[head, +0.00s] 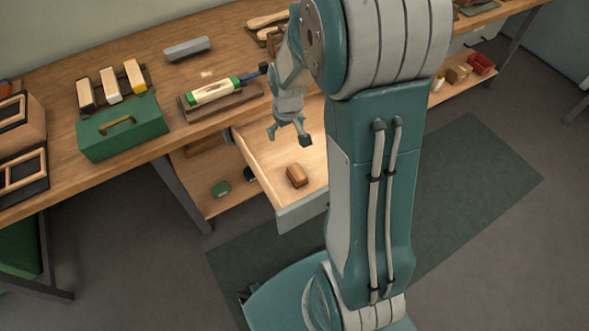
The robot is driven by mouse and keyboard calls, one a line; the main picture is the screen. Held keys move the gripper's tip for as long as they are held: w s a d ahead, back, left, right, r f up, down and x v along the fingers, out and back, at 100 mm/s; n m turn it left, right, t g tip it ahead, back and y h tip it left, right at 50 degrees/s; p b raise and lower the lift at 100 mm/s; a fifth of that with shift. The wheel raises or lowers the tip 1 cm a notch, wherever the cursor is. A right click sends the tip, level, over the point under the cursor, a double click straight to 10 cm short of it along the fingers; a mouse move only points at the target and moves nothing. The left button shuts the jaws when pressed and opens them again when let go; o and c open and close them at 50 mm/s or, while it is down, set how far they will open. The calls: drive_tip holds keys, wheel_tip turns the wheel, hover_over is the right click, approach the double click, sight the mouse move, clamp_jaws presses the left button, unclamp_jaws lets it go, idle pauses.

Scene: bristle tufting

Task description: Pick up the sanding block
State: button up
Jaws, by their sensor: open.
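A small brown block (297,176), which looks like the sanding block, lies inside an open, light wooden drawer (262,166) under the bench. It rests on the drawer floor towards the front panel. My gripper (289,138) is open and empty, pointing down above the drawer. In the picture its fingertips are just above the block and apart from it. The height between them is hard to judge from this one view. My arm hides the right part of the drawer.
The wooden bench (150,65) holds a green toolbox (122,132), a grey bar (187,48), several upright blocks and a green-and-white tool (213,91) on a wooden base. A lower shelf (198,178) holds small items. A dark green mat (470,180) lies on open floor.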

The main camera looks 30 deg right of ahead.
drive_tip(key=g, duration=0.2)
hover_over(298, 173)
wheel_tip(298, 173, down, 15)
drive_tip(key=shift+f, duration=0.1)
wheel_tip(298, 173, down, 11)
drive_tip(key=shift+r, duration=0.1)
drive_tip(key=c, duration=1.3)
wheel_tip(298, 173, up, 10)
